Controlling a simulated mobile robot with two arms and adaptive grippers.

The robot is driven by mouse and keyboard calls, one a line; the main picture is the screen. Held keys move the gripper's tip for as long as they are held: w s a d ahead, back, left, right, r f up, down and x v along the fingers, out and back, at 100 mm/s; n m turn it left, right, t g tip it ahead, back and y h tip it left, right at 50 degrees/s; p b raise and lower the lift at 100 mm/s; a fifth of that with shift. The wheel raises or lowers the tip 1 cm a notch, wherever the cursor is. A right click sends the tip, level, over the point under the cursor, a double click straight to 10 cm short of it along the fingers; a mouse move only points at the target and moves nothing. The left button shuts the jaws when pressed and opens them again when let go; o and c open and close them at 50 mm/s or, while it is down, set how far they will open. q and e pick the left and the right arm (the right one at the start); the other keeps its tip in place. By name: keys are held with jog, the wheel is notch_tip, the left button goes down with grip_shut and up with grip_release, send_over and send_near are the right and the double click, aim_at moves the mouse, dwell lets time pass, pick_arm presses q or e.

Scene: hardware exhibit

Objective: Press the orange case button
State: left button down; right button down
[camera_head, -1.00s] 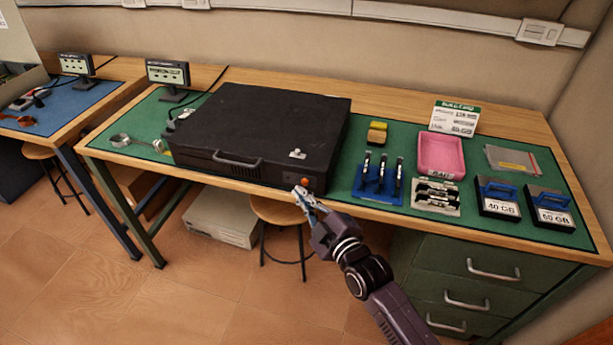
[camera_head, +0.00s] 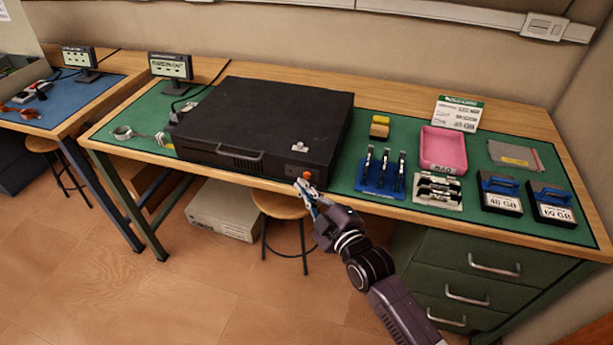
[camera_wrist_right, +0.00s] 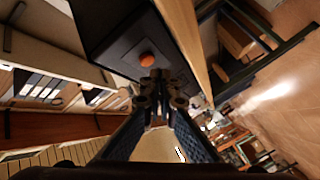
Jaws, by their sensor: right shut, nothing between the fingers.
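The black case (camera_head: 262,125) lies on the green mat of the workbench. The orange button (camera_head: 307,174) is on the right end of its front face. It also shows in the right wrist view (camera_wrist_right: 147,59), just beyond the fingertips. My right gripper (camera_head: 300,184) is shut and empty. Its tips are right in front of the case's front face, slightly below and left of the button in the head view. I cannot tell whether they touch the case. In the right wrist view the fingertips (camera_wrist_right: 160,88) partly cover the panel below the button. My left gripper is not in view.
To the right of the case are a blue rack (camera_head: 381,175), a pink tray (camera_head: 443,168) and two drives (camera_head: 499,203). A small monitor (camera_head: 170,68) stands behind left. A stool (camera_head: 283,205) and a beige computer box (camera_head: 226,210) are below the bench.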

jog(key=shift+w+d, duration=0.1)
jog(key=shift+w, duration=0.1)
dwell(0.4)
jog(key=shift+w, duration=0.25)
jog(key=shift+w+d, duration=0.2)
jog(key=shift+w, duration=0.2)
dwell(0.7)
jog(key=shift+s, duration=0.15)
jog(key=shift+s+a+p, duration=0.25)
jog(key=shift+s+p, duration=0.25)
jog(key=shift+s, duration=0.2)
jog(key=shift+s, duration=0.1)
jog(key=s+p, duration=0.1)
jog(key=s+a, duration=0.1)
jog(key=s, duration=0.1)
jog(key=s+p, duration=0.1)
jog(key=shift+s+a+p, duration=0.3)
jog(key=shift+p, duration=0.05)
